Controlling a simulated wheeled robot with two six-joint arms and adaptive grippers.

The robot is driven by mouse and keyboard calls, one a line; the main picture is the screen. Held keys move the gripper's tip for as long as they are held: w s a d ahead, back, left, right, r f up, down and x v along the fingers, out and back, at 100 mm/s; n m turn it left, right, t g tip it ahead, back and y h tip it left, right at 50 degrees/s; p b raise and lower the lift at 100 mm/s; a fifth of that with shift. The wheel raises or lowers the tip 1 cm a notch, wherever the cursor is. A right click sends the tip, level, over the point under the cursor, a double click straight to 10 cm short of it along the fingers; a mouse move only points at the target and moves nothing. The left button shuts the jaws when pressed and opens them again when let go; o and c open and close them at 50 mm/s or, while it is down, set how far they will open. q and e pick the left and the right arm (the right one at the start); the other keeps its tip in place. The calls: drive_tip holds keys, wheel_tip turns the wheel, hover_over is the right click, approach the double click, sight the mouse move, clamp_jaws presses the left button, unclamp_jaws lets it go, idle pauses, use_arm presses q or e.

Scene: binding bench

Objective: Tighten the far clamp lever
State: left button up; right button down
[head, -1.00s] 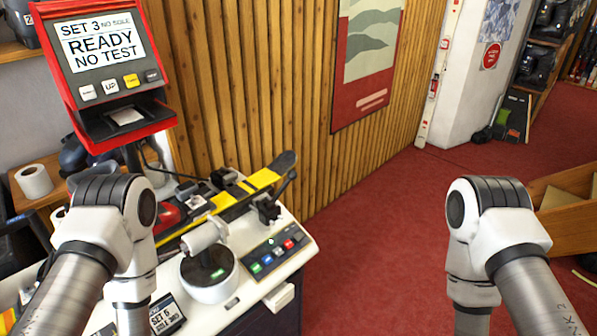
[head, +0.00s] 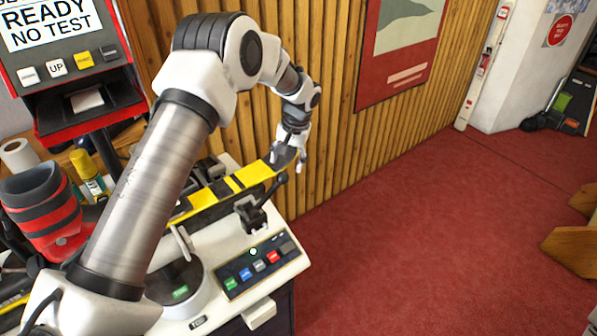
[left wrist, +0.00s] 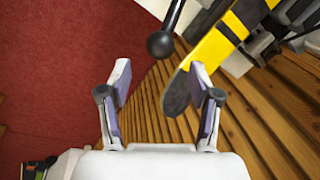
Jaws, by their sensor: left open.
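The far clamp (head: 252,212) is a black clamp at the bench's far right corner, its dark lever (head: 272,190) slanting up to the right. In the left wrist view the lever's round black knob (left wrist: 160,44) shows just beyond and between the fingertips. A yellow and black ski (head: 228,187) lies along the bench; its dark tip is near my right-hand finger in the wrist view. My left gripper (head: 289,158) is open and empty, pointing down above the ski tip and lever. It also shows in the left wrist view (left wrist: 160,72). My right gripper is out of view.
A button panel (head: 256,265) lies at the bench's front right. A red and black boot (head: 45,208) and a red display unit (head: 62,60) stand at left. The slatted wood wall (head: 335,130) is close behind my left gripper.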

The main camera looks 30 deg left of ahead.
sight(284, 174)
use_arm(q)
drive_tip(key=s+f, duration=0.1)
drive_tip(key=a+f+p, duration=0.1)
drive_tip(key=shift+s+f, duration=0.3)
drive_tip(key=shift+s, duration=0.05)
drive_tip(key=f, duration=0.1)
drive_tip(key=w+f, duration=0.1)
drive_tip(key=f+p, duration=0.1)
drive_tip(key=f, duration=0.1)
drive_tip(key=shift+w+f, duration=0.1)
drive_tip(key=shift+w, duration=0.15)
drive_tip(key=shift+f, duration=0.1)
drive_tip(key=shift+s+a, duration=0.15)
drive_tip(key=shift+s, duration=0.1)
drive_tip(key=shift+s+r, duration=0.15)
drive_tip(key=shift+r, duration=0.1)
drive_tip(key=shift+c, duration=1)
clamp_jaws()
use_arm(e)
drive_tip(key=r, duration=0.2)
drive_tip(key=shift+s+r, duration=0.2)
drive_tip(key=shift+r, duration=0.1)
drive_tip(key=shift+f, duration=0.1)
